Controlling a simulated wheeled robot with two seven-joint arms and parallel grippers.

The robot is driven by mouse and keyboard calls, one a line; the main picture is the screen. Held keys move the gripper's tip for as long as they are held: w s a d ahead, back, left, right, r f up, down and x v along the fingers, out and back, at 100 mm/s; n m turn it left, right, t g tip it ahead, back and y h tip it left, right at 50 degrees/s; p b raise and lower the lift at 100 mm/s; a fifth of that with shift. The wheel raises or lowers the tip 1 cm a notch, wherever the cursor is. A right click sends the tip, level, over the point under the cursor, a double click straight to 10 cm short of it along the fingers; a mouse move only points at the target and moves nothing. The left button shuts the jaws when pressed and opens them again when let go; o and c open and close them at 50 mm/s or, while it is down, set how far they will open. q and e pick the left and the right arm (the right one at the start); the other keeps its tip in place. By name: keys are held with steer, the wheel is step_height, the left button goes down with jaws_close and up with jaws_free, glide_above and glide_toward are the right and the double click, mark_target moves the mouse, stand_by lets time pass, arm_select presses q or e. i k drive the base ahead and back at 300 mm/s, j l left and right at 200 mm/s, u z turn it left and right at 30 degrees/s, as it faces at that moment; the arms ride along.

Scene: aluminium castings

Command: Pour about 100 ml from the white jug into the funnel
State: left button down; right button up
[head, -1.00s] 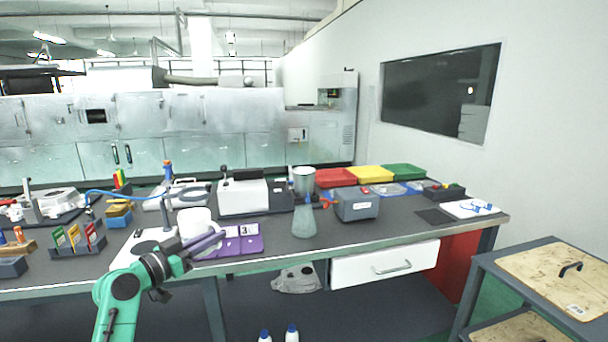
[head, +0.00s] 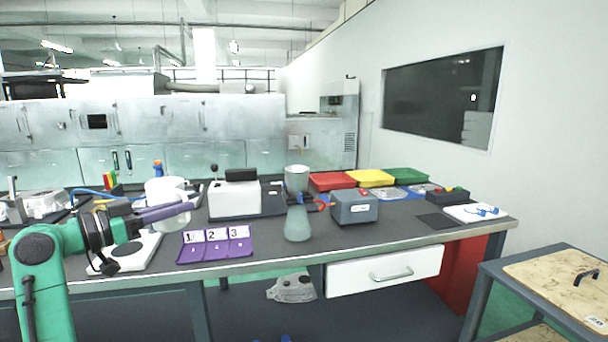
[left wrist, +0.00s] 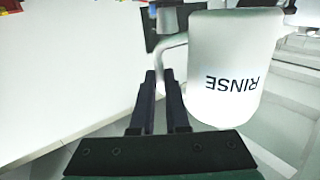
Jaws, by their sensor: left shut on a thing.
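The white jug (head: 165,188) is at the left of the workbench in the head view. In the left wrist view the jug (left wrist: 235,62) carries the word RINSE, which reads upside down there. My left gripper (head: 187,208) is shut on the jug's handle, with its dark fingers (left wrist: 164,82) on either side of it. The jug looks roughly upright and raised off the bench. Its contents are hidden. The funnel (head: 297,174) sits on top of a clear flask (head: 298,224), to the right of the jug and apart from it. My right gripper is not in view.
A purple numbered holder (head: 215,252) lies between jug and flask. A white device (head: 235,200) stands behind it, and a grey box (head: 354,208) is right of the flask. Red (head: 332,181), yellow and green trays stand behind. A white plate device (head: 140,250) is below the jug.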

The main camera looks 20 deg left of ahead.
mark_target(296, 177)
steer(key=i+l, duration=0.2)
steer(key=i, duration=0.2)
steer(key=i+l, duration=0.2)
steer(key=i, duration=0.2)
